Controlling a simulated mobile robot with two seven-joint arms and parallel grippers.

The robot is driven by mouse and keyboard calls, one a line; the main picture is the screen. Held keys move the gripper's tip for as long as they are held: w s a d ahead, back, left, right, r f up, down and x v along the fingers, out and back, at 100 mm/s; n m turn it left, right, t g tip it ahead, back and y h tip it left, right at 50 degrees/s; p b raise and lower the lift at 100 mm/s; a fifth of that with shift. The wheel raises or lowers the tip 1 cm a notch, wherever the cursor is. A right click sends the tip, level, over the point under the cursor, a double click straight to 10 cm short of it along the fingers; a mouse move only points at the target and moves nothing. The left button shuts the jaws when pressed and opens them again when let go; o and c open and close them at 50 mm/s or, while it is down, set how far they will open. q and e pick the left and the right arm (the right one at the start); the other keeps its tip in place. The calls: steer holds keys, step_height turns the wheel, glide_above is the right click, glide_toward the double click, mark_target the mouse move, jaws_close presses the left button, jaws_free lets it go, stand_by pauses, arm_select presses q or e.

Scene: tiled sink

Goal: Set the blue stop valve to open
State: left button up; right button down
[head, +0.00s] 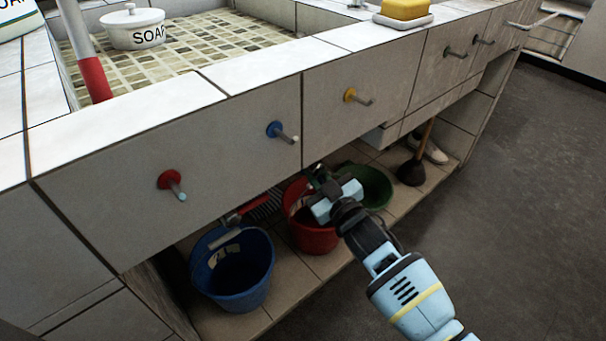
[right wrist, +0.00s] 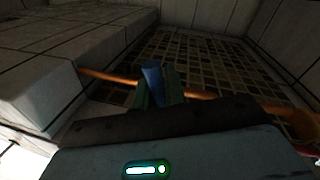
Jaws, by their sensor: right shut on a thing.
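In the right wrist view, the blue stop valve's handle (right wrist: 151,77) shows as a blue piece at an orange pipe (right wrist: 108,77). It stands nearly upright in that picture, across the line of the pipe. My right gripper (right wrist: 160,88) is shut on it, with a dark finger on either side. In the head view my right gripper (head: 320,180) reaches under the counter front, above the red bucket. The valve and pipe are hidden there by the counter. My left gripper is not in view.
The counter front carries a red knob (head: 171,184), a blue knob (head: 281,131) and a yellow knob (head: 355,96). Below stand a blue bucket (head: 235,290), a red bucket (head: 312,238), a green basin (head: 375,188) and a plunger (head: 412,171). The floor at right is clear.

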steer(key=shift+w+d+r+n, duration=0.1)
steer(key=shift+d+n, duration=0.1)
steer(key=shift+n, duration=0.3)
steer(key=shift+w+d+n, duration=0.1)
steer(key=shift+d+n, duration=0.05)
steer(key=shift+n, duration=0.35)
steer(key=n, duration=0.1)
steer(key=r+n+y, duration=0.1)
steer(key=n, duration=0.1)
steer(key=d+n, duration=0.1)
steer(key=n, duration=0.1)
steer(key=shift+w+r+y, duration=0.15)
steer(key=shift+w+y, duration=0.15)
steer(key=shift+w, duration=0.1)
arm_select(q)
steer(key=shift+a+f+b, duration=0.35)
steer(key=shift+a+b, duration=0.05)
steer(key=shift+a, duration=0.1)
arm_select(e)
steer(key=shift+w+d+r+n+g+y, duration=0.1)
steer(key=shift+r+n+y, duration=0.35)
steer(key=shift+n, duration=1.1)
steer(key=shift+w+d+r+n+g+y, duration=0.15)
steer(key=shift+r+n+y, duration=0.3)
steer(key=shift+n, duration=1.15)
steer(key=shift+d+r+n+g+y, duration=0.15)
steer(key=shift+r+n, duration=0.45)
steer(key=shift+n, duration=0.95)
steer(key=shift+r, duration=0.1)
